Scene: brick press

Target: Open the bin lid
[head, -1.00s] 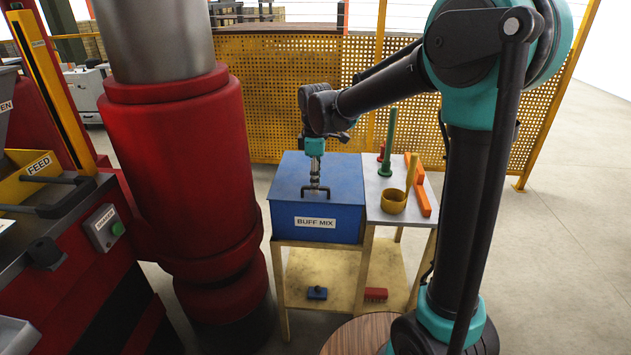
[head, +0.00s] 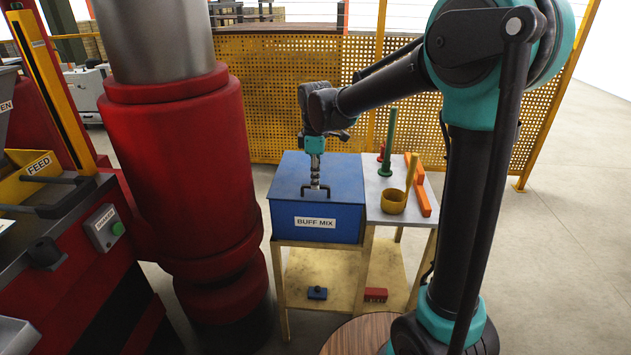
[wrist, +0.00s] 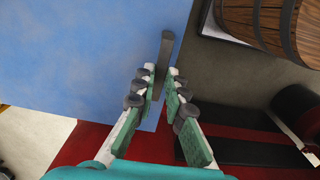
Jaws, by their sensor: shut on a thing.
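The blue bin (head: 285,222) stands on a wooden stand and carries a "BUFF MIX" label on its front. Its flat blue lid (head: 345,173) looks down on the bin, and it fills the upper left of the wrist view (wrist: 75,55). A dark bar handle (head: 325,189) sits near the lid's front edge; in the wrist view the handle (wrist: 166,46) runs between my fingertips. My gripper (head: 315,183) points down from above and is shut on the handle, with a finger on each side of it (wrist: 163,77). The inside of the bin is hidden.
A thick red column (head: 180,150) stands close to the bin's left. On the right, a grey tabletop (head: 376,205) holds a yellow cup (head: 392,202), a green post (head: 388,145) and orange pieces (head: 423,190). A yellow perforated fence (head: 270,95) closes off the back.

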